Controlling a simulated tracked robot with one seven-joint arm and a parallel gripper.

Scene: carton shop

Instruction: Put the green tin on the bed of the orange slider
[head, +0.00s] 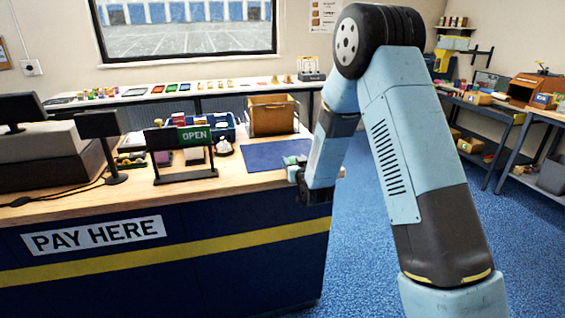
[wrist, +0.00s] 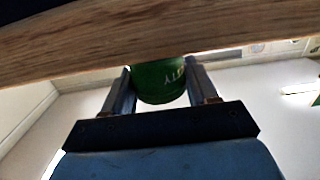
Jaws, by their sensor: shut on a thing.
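The green tin (wrist: 160,84) is between the two fingers of my gripper (wrist: 160,90) in the wrist view, with pale lettering on its side. The wooden counter edge hides part of it. In the head view my gripper (head: 300,172) is at the right end of the counter, by the blue mat (head: 272,155). A small green patch at its tip looks like the tin. I cannot tell whether the tin touches the counter. I cannot make out the orange slider for certain in either view.
The wooden counter (head: 235,180) carries an OPEN sign (head: 194,136), a blue crate (head: 225,131), a brown bin (head: 273,115) and a till. A goods shelf (head: 180,90) runs under the window. Workbenches (head: 490,106) stand at the right.

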